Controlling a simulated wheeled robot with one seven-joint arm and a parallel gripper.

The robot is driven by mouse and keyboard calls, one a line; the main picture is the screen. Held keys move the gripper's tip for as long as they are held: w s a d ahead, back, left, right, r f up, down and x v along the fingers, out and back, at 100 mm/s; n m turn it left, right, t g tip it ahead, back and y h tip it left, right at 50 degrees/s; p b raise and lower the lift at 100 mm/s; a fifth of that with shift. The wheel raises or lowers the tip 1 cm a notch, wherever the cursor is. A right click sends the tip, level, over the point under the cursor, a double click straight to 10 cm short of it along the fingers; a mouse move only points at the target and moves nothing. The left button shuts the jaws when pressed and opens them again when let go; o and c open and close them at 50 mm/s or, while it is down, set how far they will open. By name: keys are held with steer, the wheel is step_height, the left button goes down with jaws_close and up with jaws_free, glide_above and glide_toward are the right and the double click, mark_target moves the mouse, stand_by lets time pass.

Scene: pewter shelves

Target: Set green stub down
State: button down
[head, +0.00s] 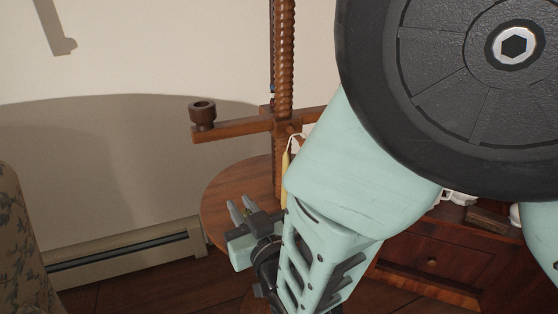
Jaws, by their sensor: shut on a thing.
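My gripper (240,205) shows at the lower middle of the head view, its two grey fingers pointing up and away from me, in front of the left part of a round wooden table (222,190). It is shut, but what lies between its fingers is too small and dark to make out. I cannot pick out a green stub anywhere in the view. How high the fingers are above the tabletop is hard to tell.
A wooden stand with a screw post (285,60) rises from the table, its crossbar (235,128) ending in a cup (202,114). A yellow candle (285,178) hangs beside the post. My arm hides much of the right. A patterned armchair (18,240) is at left.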

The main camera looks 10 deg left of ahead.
steer(key=c, duration=1.3)
jaws_free()
steer(key=shift+f, duration=0.15)
steer(key=shift+c, duration=0.2)
steer(key=shift+r, duration=0.25)
steer(key=p+v, duration=0.2)
steer(key=v, duration=1)
